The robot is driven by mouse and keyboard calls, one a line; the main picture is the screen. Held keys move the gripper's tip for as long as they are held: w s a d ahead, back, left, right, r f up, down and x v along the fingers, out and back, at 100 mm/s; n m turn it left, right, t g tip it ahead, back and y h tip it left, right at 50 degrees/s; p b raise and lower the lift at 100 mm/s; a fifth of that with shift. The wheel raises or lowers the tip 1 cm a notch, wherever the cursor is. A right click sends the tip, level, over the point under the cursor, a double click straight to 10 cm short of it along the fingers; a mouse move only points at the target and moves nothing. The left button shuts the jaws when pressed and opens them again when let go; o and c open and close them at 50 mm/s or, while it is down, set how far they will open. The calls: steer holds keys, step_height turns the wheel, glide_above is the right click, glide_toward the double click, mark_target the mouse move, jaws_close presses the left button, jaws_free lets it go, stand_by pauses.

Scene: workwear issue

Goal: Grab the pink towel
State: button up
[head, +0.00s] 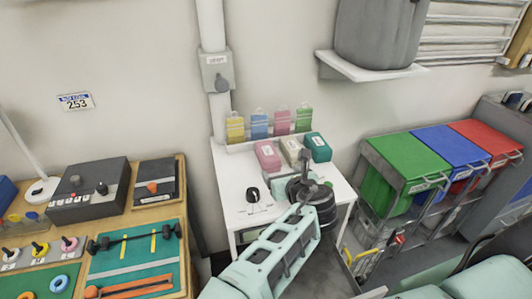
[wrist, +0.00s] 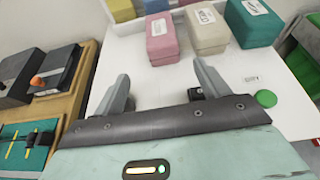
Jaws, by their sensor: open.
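The pink towel (head: 267,156) is a folded block with a white label on the white table (head: 231,183). It is the left one of a row of three, beside a cream towel (head: 291,150) and a teal towel (head: 318,148). In the wrist view the pink towel (wrist: 162,42) lies ahead of my gripper (wrist: 161,80), roughly between the lines of its two fingers. My gripper (head: 292,171) is open and empty over the table, apart from the towel and on its near side.
Yellow, blue, pink and green hanging packs (head: 281,122) stand behind the towels. A small black object (head: 253,194) lies on the table's left. A green disc (wrist: 266,98) is at the right. Green, blue and red bins (head: 407,160) stand right; a workbench (head: 120,215) stands left.

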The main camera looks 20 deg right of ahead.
mark_target(272, 163)
steer(key=p+x, duration=0.3)
steer(key=x, duration=0.7)
steer(key=shift+w+f, duration=0.1)
steer(key=shift+w, duration=0.15)
steer(key=w+p, duration=0.3)
steer(key=w, duration=0.1)
steer(key=shift+d+f, duration=0.25)
steer(key=shift+f, duration=0.05)
steer(key=shift+w+f, duration=0.4)
steer(key=shift+w, duration=0.15)
steer(key=c, duration=1.1)
steer(key=shift+r, duration=0.1)
steer(key=shift+c, duration=0.2)
